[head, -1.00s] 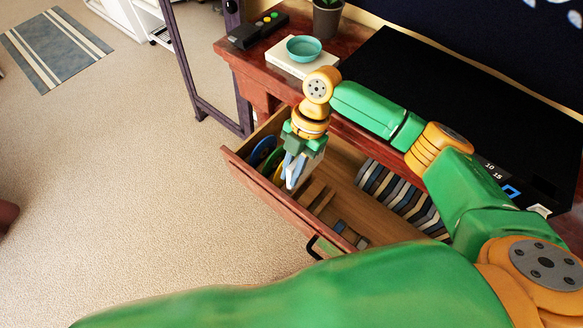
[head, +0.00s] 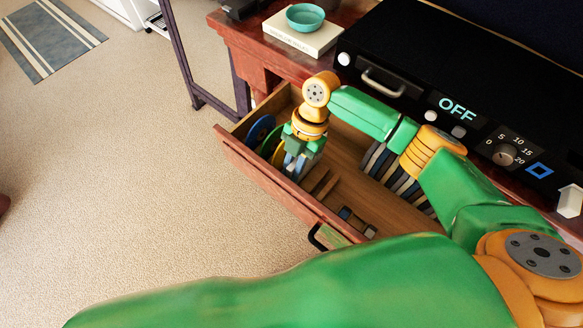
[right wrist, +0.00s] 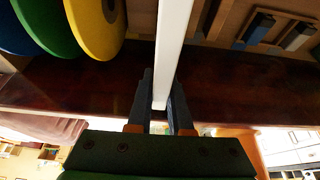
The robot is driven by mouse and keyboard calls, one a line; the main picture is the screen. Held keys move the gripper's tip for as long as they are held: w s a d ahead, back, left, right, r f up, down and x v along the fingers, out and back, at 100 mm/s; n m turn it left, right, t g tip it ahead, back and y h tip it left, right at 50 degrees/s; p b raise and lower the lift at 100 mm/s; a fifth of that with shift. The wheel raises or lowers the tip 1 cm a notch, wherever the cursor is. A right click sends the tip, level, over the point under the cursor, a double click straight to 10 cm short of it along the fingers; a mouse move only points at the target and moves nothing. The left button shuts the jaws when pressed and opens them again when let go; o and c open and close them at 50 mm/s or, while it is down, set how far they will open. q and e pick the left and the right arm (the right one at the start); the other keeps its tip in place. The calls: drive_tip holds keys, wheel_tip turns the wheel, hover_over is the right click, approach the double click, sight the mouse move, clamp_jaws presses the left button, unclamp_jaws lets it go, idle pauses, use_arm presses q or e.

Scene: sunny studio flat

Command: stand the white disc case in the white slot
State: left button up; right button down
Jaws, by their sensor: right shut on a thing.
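My right gripper (head: 296,168) is down inside the open drawer (head: 262,176), near its front left part. In the right wrist view the gripper (right wrist: 160,100) is shut on the white disc case (right wrist: 171,45), which shows as a thin upright white edge between the fingers. In the head view the case is mostly hidden by the gripper. Wooden dividers (head: 323,184) stand just right of the gripper. Small blue and pale pieces (head: 350,217) lie among them further right. I cannot tell which slot is the white one. My left gripper is out of view.
Blue (head: 260,132), green and yellow (right wrist: 92,28) discs stand upright left of the gripper. A row of dark and pale cases (head: 385,167) stands at the drawer's back right. A black appliance (head: 420,75) and a teal bowl (head: 304,16) are above. Bare drawer floor (head: 345,150) shows between.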

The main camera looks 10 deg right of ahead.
drive_tip(key=shift+f, duration=0.1)
drive_tip(key=shift+f+b, duration=0.7)
drive_tip(key=shift+f, duration=0.15)
drive_tip(key=c, duration=0.8)
unclamp_jaws()
drive_tip(key=shift+o, duration=0.2)
drive_tip(key=p+v, duration=0.5)
drive_tip(key=v, duration=0.3)
drive_tip(key=shift+d+r, duration=0.1)
